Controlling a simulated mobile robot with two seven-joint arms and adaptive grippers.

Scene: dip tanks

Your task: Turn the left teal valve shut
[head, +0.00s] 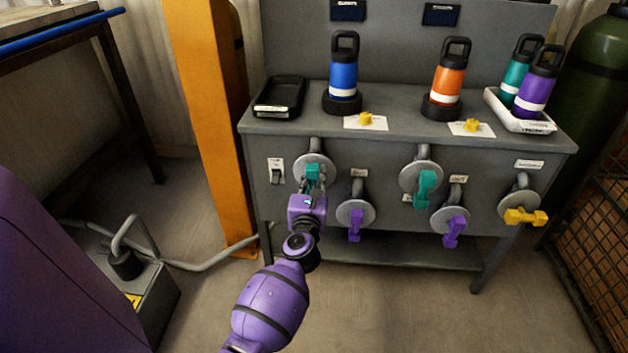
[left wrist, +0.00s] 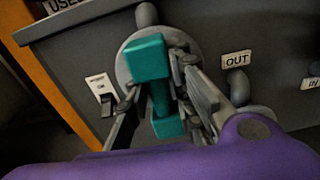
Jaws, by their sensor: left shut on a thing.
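The left teal valve (head: 312,172) is on the front of the grey bench, on a round grey flange at the left end. My left gripper (head: 311,188) reaches it from below and is shut on its handle. In the left wrist view the teal handle (left wrist: 150,62) stands roughly upright between the fingers of my left gripper (left wrist: 160,105). The fingers cover part of the handle's middle and the flange behind it. A second teal valve (head: 424,186) is further right on the bench front. My right gripper is not in view.
Purple valves (head: 355,222) (head: 452,228) and a yellow valve (head: 525,216) are on the same front. An orange post (head: 207,120) stands left of the bench. Bottles, including a blue one (head: 343,75), stand on top.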

